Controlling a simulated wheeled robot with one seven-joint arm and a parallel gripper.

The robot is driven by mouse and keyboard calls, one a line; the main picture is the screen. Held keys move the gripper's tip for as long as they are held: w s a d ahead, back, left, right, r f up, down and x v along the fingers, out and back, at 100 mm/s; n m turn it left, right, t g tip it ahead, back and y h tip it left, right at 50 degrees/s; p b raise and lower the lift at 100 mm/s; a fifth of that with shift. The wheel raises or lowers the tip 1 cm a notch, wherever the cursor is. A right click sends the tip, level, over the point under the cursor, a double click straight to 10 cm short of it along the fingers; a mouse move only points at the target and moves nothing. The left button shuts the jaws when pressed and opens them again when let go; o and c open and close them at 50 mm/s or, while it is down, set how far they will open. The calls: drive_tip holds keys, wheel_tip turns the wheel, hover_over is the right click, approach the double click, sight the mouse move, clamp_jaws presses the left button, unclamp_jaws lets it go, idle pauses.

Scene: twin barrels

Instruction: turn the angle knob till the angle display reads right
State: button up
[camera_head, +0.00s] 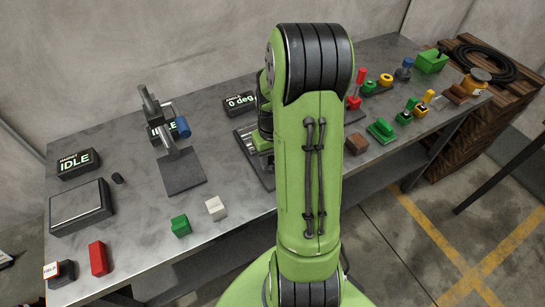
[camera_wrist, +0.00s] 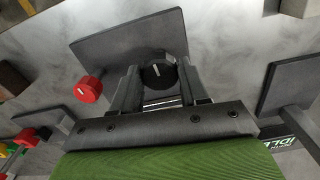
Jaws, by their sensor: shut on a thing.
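The angle display (camera_head: 240,101) on the bench reads "0 deg" in the head view. The angle knob (camera_wrist: 158,73) is round and black with a white pointer line, which runs roughly up and down in the wrist view. My gripper (camera_wrist: 158,82) has one finger on each side of the knob and is shut on it. In the head view my arm hides the knob and the fingertips.
A red knob (camera_wrist: 88,89) is close to one finger. A press-like stand (camera_head: 181,170) with a blue knob (camera_head: 181,127) is to the left. Green (camera_head: 181,226), white (camera_head: 215,208) and red (camera_head: 98,258) blocks lie near the front edge. Several coloured parts are on the right.

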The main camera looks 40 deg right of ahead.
sight(272, 160)
drive_tip(key=o, duration=1.1)
drive_tip(key=shift+c, duration=0.2)
wheel_tip(272, 160, up, 16)
drive_tip(key=p, duration=0.3)
drive_tip(key=shift+p, duration=0.3)
drive_tip(key=shift+f, duration=0.1)
drive_tip(key=s+a+r+n+t, duration=0.2)
drive_tip(key=s+a, duration=0.3)
drive_tip(key=a, duration=0.5)
drive_tip(key=s+a+r+n+t, duration=0.2)
drive_tip(key=s+a, duration=0.4)
drive_tip(key=a, duration=0.4)
wheel_tip(272, 160, up, 3)
drive_tip(key=shift+s+f+t, duration=0.1)
drive_tip(key=shift+s+t, duration=0.1)
drive_tip(key=shift+t, duration=0.6)
